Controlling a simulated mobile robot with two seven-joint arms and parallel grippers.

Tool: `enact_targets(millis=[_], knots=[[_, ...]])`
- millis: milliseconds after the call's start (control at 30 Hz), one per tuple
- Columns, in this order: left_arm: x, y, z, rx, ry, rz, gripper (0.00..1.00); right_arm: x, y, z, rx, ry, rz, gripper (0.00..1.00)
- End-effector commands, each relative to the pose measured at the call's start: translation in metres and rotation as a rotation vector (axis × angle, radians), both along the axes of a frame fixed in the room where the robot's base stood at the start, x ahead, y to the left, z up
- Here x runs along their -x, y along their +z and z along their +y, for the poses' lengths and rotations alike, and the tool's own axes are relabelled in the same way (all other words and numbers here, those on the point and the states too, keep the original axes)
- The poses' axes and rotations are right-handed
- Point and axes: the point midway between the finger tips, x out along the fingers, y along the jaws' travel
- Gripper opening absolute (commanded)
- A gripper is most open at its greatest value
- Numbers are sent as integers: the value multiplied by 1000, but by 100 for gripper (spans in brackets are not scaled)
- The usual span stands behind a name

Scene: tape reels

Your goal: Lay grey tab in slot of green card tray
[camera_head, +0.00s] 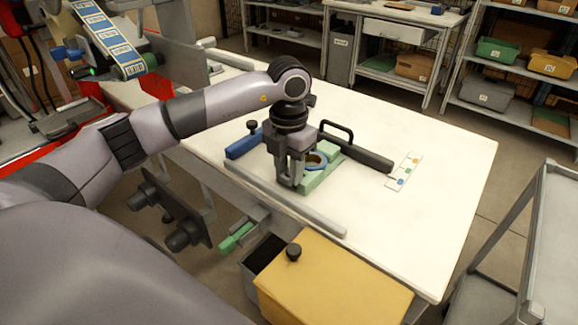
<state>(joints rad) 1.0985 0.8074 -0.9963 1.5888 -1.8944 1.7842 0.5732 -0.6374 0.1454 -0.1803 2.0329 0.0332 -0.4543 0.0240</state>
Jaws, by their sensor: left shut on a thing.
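My left gripper (291,185) points straight down over the white table, at the near left edge of a green tray (317,180). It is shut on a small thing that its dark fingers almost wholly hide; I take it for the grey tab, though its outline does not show. The fingertips are at or just above the tray; I cannot tell if they touch it. The green tray lies on the table, with a round blue-rimmed ring (316,160) on it. The tray's slot cannot be made out. My right gripper is not in view.
A blue bar (243,144) and a dark bar (366,158) flank the tray, with a black handle (338,129) behind. A card with coloured squares (404,171) lies right. A grey rail (285,198) and a yellow box (330,285) are nearer.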

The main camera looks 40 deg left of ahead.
Motion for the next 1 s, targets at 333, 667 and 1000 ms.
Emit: enact_targets(millis=[333,667,1000], knots=[[1,-3,0,-2,0,4,56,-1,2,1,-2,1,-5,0],[-1,25,0,-2,0,-2,56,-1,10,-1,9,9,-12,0],[-1,102,0,-1,1,-2,56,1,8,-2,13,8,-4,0]])
